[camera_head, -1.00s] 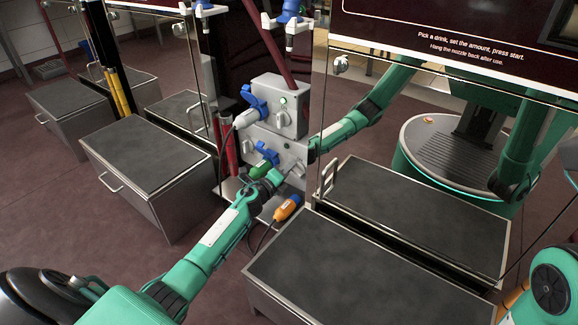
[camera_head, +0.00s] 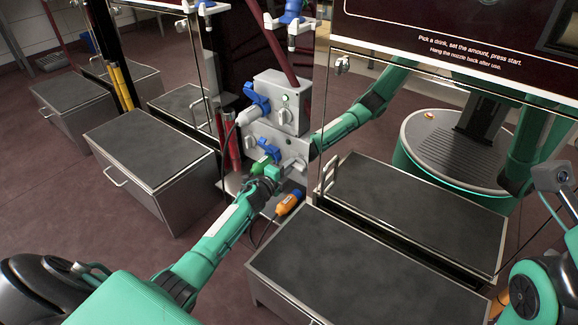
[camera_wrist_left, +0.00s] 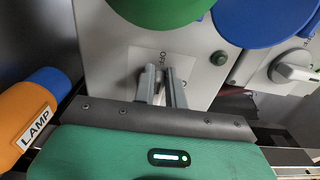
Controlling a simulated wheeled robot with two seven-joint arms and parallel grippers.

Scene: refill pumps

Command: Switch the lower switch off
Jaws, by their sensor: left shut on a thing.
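The lower grey switch box (camera_head: 292,151) stands on the column under a like upper box, with a blue-capped socket and a green plug (camera_head: 260,166) at its front. My left gripper (camera_head: 279,176) is at the front of this lower box, beside the green plug. In the left wrist view its two fingers (camera_wrist_left: 163,85) are close together against the grey face, just below a label that reads OFF. They are shut on the lower switch's knob, which is mostly hidden between them. My right gripper is out of view.
An orange plug marked LAMP (camera_wrist_left: 38,112) hangs close to the left gripper, with blue at one end. Dark-topped steel cabinets (camera_head: 375,270) stand to the right. A mirror-like panel reflects my arm.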

